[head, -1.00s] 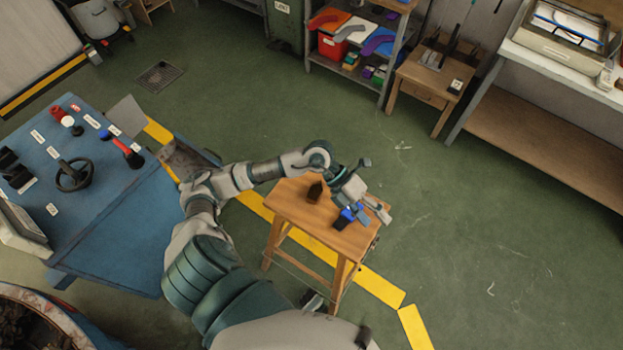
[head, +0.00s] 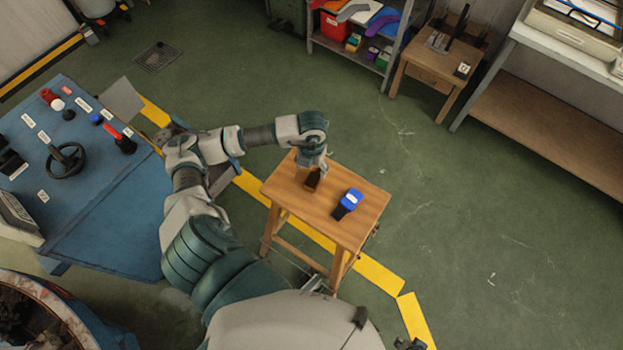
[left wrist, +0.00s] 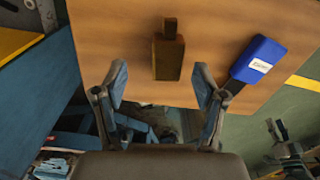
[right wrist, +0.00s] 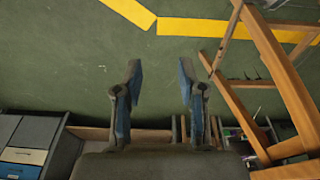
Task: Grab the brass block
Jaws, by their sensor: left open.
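The brass block (head: 312,181), dark brown with a narrower top part, is on the small wooden table (head: 370,202). It also shows in the left wrist view (left wrist: 168,58), beyond and between the fingertips, with no finger visibly touching it. My left gripper (head: 317,166) is over the block's side of the table, pointing down; its fingers are apart and empty in the left wrist view (left wrist: 160,84). In the head view the gripper partly hides the block. My right gripper (right wrist: 160,74) is open and empty, away from the tabletop, with floor beyond it.
A blue-topped object with a white label (head: 349,200) lies on the table, right of the block. A blue control bench (head: 110,220) with a wheel and knobs stands at left. Shelves (head: 350,50) and a small side table (head: 430,70) stand behind. Open green floor lies to the right.

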